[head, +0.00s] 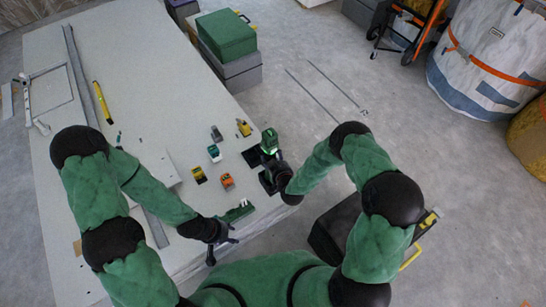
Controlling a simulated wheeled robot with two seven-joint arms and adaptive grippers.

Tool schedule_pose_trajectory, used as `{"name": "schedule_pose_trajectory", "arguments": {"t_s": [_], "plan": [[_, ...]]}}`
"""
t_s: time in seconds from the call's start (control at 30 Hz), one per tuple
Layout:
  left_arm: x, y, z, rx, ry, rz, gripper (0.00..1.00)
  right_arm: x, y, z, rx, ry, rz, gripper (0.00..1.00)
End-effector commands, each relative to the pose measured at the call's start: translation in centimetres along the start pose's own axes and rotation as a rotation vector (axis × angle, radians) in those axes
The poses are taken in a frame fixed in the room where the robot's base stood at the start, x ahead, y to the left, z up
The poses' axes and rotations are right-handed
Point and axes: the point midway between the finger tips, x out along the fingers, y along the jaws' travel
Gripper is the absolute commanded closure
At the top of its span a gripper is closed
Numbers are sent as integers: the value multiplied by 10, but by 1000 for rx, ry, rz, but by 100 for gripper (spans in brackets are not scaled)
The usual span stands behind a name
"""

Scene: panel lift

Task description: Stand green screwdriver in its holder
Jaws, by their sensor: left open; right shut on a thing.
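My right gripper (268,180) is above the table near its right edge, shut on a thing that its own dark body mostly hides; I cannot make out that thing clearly. A long green block (238,212), which looks like the holder, lies near the table's front right corner, to the left of and below my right gripper in the picture. My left gripper (224,249) is open and empty, just below the green block in the picture. No green screwdriver can be picked out with certainty.
A green-topped device (269,140) stands just beyond my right gripper. A yellow level (102,102) lies left.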

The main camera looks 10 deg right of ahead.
Motion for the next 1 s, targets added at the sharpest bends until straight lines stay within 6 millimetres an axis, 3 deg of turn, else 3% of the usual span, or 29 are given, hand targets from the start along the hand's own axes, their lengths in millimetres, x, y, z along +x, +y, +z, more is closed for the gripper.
{"name": "schedule_pose_trajectory", "arguments": {"t_s": [1.0], "plan": [[18,-6,-1,0,0,0,57,9,1,17,-1,7,1,95]]}}
